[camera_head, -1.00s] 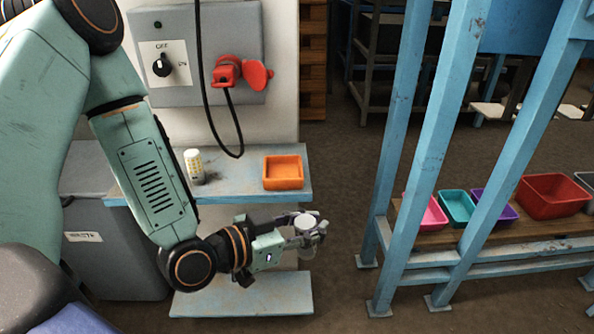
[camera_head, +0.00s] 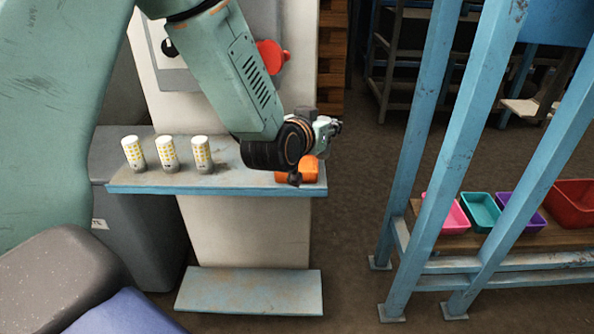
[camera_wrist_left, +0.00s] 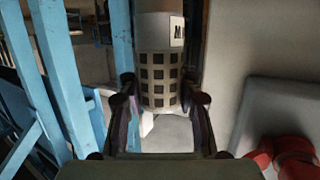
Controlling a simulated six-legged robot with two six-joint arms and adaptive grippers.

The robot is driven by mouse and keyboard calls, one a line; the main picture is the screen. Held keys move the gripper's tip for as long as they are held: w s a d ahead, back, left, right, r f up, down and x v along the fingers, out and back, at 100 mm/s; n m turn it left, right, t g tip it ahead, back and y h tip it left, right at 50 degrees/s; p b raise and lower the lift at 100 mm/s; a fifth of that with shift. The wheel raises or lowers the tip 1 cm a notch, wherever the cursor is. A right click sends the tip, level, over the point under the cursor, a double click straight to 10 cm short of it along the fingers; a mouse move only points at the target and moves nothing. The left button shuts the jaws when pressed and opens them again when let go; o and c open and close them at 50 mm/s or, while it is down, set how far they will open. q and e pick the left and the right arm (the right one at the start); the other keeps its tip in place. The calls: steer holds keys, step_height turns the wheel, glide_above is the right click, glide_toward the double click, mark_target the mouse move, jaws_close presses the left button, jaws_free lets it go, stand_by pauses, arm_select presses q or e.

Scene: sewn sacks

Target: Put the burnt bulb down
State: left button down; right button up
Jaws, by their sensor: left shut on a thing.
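My left gripper (camera_head: 327,132) is above and behind the orange tray (camera_head: 311,171), near the right end of the shelf. In the left wrist view my left gripper (camera_wrist_left: 161,108) is shut on a pale bulb (camera_wrist_left: 158,68) with a grid of dark squares and a partly seen label. In the head view I cannot make the held bulb out. Three white bulbs with yellow squares (camera_head: 133,154) (camera_head: 167,154) (camera_head: 201,154) stand upright on the left part of the shelf. The arm partly hides the tray. My right gripper is not in view.
The blue-grey shelf (camera_head: 225,182) is bare between the right bulb and the tray. A red socket cover (camera_head: 270,57) is on the wall box behind my arm. Blue posts (camera_head: 424,130) stand right, with pink (camera_head: 447,217), teal (camera_head: 481,212) and purple (camera_head: 520,213) bins.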

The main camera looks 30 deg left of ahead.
arm_select(q)
steer(key=w+a+r+n+g+y+b, duration=0.1)
steer(key=a+r+n+g+y+b, duration=0.1)
steer(key=a+r+n+g+y, duration=0.5)
steer(key=f+n+y+b, duration=0.1)
steer(key=f, duration=0.3)
steer(key=s+f+n+y+b, duration=0.1)
steer(key=f+y, duration=0.1)
steer(key=f, duration=0.2)
steer(key=s+f+n+g+y+b, duration=0.1)
steer(key=f+n+b, duration=0.1)
steer(key=f, duration=0.2)
steer(key=shift+f+y, duration=0.15)
steer(key=shift+y, duration=0.15)
steer(key=c, duration=1.5)
jaws_free()
steer(key=shift+s, duration=0.1)
steer(key=o, duration=0.6)
steer(key=shift+f, duration=0.1)
